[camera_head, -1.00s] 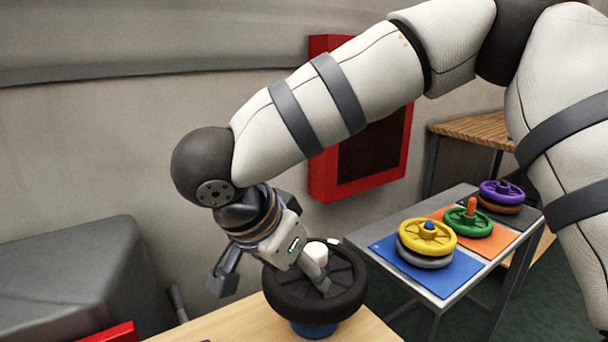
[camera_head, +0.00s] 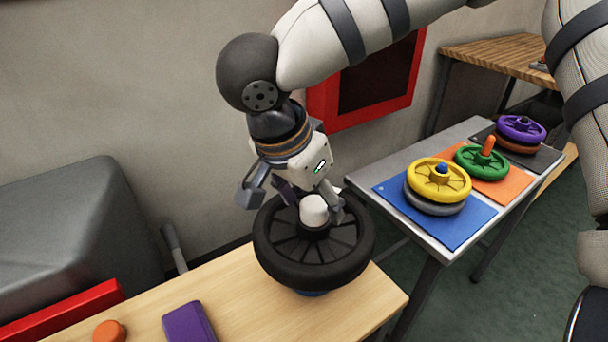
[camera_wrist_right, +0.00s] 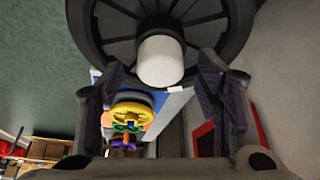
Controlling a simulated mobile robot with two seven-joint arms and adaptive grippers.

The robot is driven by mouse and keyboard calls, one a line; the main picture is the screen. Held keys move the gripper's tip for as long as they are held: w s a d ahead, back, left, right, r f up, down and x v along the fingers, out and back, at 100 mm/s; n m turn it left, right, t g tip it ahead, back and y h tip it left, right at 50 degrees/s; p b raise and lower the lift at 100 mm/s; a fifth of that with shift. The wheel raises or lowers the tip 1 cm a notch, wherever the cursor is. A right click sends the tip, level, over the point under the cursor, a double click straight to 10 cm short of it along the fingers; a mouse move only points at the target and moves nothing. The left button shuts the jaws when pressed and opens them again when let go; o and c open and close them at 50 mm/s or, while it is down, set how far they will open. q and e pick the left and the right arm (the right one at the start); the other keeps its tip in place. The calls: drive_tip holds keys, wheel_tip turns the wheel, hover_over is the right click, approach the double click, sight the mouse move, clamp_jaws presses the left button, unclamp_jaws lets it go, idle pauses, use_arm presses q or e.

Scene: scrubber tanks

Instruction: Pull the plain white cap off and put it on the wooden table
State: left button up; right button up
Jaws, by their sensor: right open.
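The plain white cap (camera_head: 314,211) sits upright at the centre of a black spoked wheel (camera_head: 268,240), which stands on a blue base above the light wooden table (camera_head: 240,290). My right gripper (camera_head: 312,203) is open, its fingers on either side of the cap in the head view. In the right wrist view the cap (camera_wrist_right: 161,60) shows between the two spread fingers (camera_wrist_right: 163,85), with a gap on each side. Whether any finger touches it cannot be told. My left gripper is not in view.
A purple block (camera_head: 188,322) and an orange disc (camera_head: 109,331) lie at the table's front left. A grey side table (camera_head: 385,210) holds yellow, green and purple wheels on coloured mats. Another wooden table (camera_head: 495,52) stands behind. The near table's right front is clear.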

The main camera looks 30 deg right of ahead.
sight(315, 203)
drive_tip(key=shift+d+f, duration=0.2)
drive_tip(key=shift+f, duration=0.2)
drive_tip(key=c, duration=1.4)
drive_tip(key=shift+r, duration=1.05)
drive_tip(key=shift+r, duration=3)
